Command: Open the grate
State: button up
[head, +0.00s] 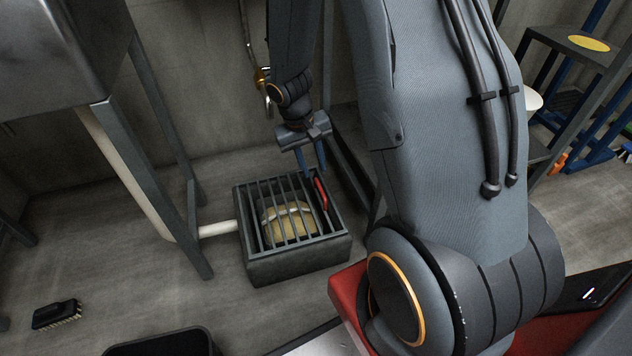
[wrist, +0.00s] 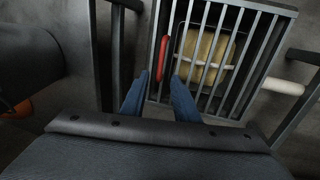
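The grate (head: 268,202) is a dark barred cover lying flat on a grey box (head: 298,266) on the floor. It appears closed. A red handle (head: 321,194) sits on its right side; in the wrist view the handle (wrist: 164,58) is just beyond the fingertips. Under the bars a yellowish item with a pale band (head: 287,221) shows. My gripper (head: 310,172) points down over the back right part of the grate.
A brush (head: 57,314) and a dark bin (head: 165,344) are on the floor. A shelf rack (head: 575,55) stands at the right.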

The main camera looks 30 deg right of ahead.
aim_at(319, 184)
jog(key=f+b, duration=0.1)
jog(key=f, duration=0.1)
jog(key=f+b, duration=0.1)
jog(key=f, duration=0.1)
jog(key=d+f+b, duration=0.1)
jog(key=f, duration=0.1)
jog(key=shift+s, duration=0.1)
jog(key=shift+r, duration=0.1)
jog(key=shift+c, duration=0.4)
grip_shut()
